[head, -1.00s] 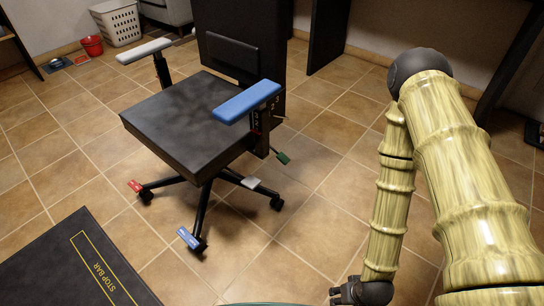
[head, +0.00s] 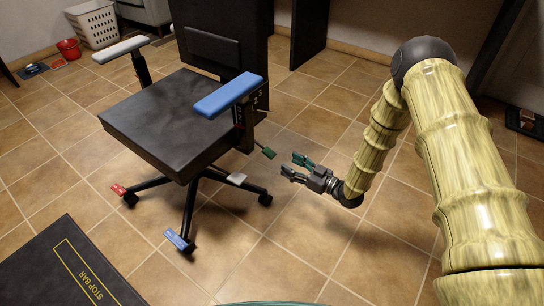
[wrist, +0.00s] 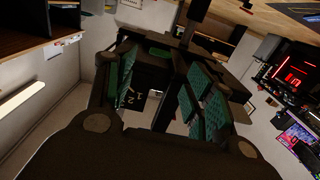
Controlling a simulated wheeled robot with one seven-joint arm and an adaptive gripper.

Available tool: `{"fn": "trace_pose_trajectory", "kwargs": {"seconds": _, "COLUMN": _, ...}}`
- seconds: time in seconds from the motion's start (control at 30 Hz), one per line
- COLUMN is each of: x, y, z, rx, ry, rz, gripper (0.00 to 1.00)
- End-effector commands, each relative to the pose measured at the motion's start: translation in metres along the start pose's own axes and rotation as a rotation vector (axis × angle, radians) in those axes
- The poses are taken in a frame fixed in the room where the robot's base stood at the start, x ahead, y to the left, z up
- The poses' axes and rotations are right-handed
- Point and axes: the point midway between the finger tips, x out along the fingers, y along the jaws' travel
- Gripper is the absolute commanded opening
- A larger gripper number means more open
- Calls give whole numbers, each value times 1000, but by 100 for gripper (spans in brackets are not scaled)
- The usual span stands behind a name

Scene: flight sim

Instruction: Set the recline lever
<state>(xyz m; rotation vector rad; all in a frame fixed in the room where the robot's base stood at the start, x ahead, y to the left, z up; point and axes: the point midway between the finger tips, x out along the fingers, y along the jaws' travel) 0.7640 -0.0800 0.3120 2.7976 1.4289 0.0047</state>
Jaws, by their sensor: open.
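The black office chair (head: 165,118) has a small lever with a green paddle (head: 268,152) sticking out low on its right side, below the blue armrest (head: 229,95). I take this to be the recline lever. My gripper (head: 290,164) is open and empty, a little to the right of the paddle and apart from it, with its fingers pointing at the chair. In the wrist view, the green-padded fingers (wrist: 162,80) are spread wide. A dark green piece (wrist: 159,52), likely the paddle, shows beyond them. Partly hidden number marks (wrist: 145,97) show between the fingers.
Red (head: 119,189), blue (head: 179,239) and white (head: 237,179) tabs sit on the chair's feet. A dark mat marked STOP BAR (head: 60,275) lies at the front left. The tiled floor around my gripper is clear.

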Motion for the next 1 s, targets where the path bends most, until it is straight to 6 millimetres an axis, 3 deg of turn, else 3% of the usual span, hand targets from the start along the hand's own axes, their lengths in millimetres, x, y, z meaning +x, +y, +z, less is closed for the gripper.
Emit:
{"fn": "trace_pose_trajectory", "kwargs": {"seconds": 0.5, "x": 78, "y": 0, "z": 3, "rx": 0, "ry": -1, "rz": 1, "gripper": 54}}
{"fn": "trace_pose_trajectory", "kwargs": {"seconds": 0.7, "x": 91, "y": 0, "z": 2, "rx": 2, "ry": -2, "rz": 1, "gripper": 54}}
{"fn": "trace_pose_trajectory", "kwargs": {"seconds": 1.0, "x": 93, "y": 0, "z": 1, "rx": 2, "ry": -3, "rz": 2, "gripper": 54}}
